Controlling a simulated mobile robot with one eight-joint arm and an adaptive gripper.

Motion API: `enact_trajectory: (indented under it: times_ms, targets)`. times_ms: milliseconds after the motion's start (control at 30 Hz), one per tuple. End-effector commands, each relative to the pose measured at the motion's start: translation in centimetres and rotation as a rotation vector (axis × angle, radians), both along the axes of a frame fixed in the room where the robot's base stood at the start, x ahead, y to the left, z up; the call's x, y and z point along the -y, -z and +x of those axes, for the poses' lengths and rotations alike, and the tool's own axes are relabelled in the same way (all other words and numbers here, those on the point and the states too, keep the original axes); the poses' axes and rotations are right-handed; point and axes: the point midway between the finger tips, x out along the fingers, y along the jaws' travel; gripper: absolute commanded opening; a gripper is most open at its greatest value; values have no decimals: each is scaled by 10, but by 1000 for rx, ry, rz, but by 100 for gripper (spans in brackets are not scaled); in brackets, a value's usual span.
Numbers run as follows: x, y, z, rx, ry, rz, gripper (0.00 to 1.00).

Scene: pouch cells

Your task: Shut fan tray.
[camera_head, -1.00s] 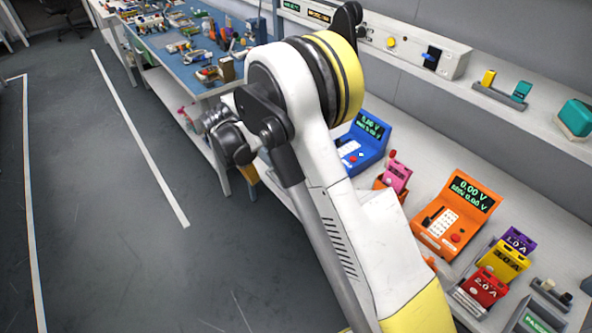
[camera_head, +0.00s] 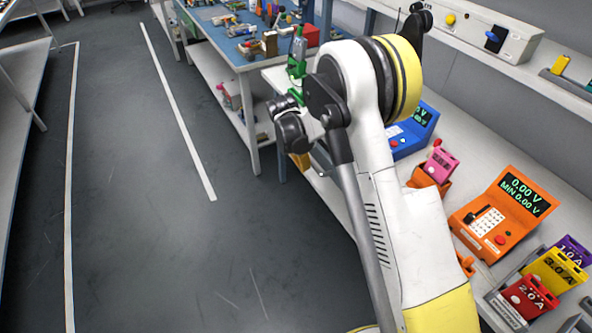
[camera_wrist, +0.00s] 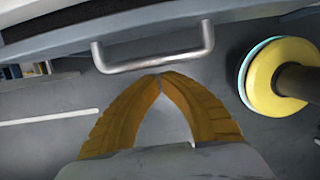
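A grey panel edge with a dark strip (camera_wrist: 60,22) crosses the top of the wrist view. It looks like the fan tray's front, though most of it is out of frame. A metal bar handle (camera_wrist: 150,62) sticks out from it. My gripper (camera_wrist: 160,77) has its two amber fingers curved together, tips meeting just below the handle bar in the picture. Nothing shows between them, and I cannot tell whether they touch the bar. In the head view, my gripper (camera_head: 300,160) shows small and amber beside the bench, partly hidden by my wrist. The tray cannot be made out there.
A yellow round part on a dark post (camera_wrist: 275,78) stands right of the fingers. The bench at right holds an orange meter (camera_head: 503,212), a blue meter (camera_head: 412,132) and coloured blocks. A blue-topped table (camera_head: 225,40) stands behind. The grey floor (camera_head: 150,250) at left is clear.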

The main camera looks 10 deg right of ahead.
Motion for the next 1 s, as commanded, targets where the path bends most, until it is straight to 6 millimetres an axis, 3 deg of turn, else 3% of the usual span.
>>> enact_trajectory:
  times_ms: [367,700,1000]
  targets:
    - [2,-1,1,0,1,0,0]
    - [48,-1,16,1,3,-1,0]
    - [51,-1,17,0,0,0,0]
